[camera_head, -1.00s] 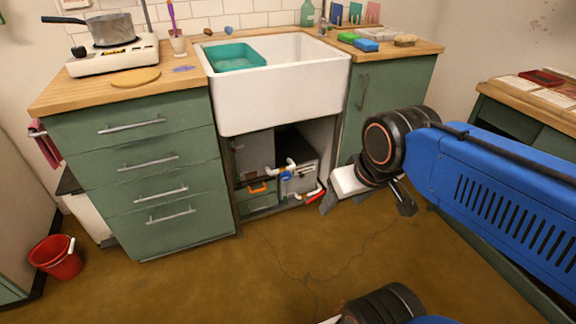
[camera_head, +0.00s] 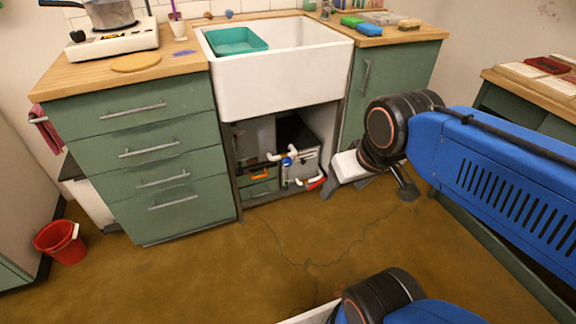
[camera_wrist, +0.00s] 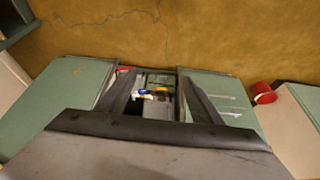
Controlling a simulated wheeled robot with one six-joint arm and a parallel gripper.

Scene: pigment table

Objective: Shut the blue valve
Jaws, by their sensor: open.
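The blue valve (camera_head: 287,161) is a small blue handle on white pipework in the open cupboard under the sink. It also shows in the wrist view (camera_wrist: 139,92), which is upside down, between my gripper's fingers but farther off. A red handle (camera_head: 315,184) sits on a lower pipe to its right. My gripper (camera_head: 370,189) is open and empty, in front of the cupboard's right side and apart from the valve. In the wrist view its two dark fingers (camera_wrist: 157,76) frame the cupboard opening. Which way the valve is turned is too small to tell.
The white sink (camera_head: 285,83) overhangs the cupboard opening. A grey box (camera_head: 302,172) and an orange-handled green case (camera_head: 259,180) stand inside. Green drawers (camera_head: 160,165) flank it on the left. A red bucket (camera_head: 60,243) stands far left. The brown floor (camera_head: 250,270) in front is clear.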

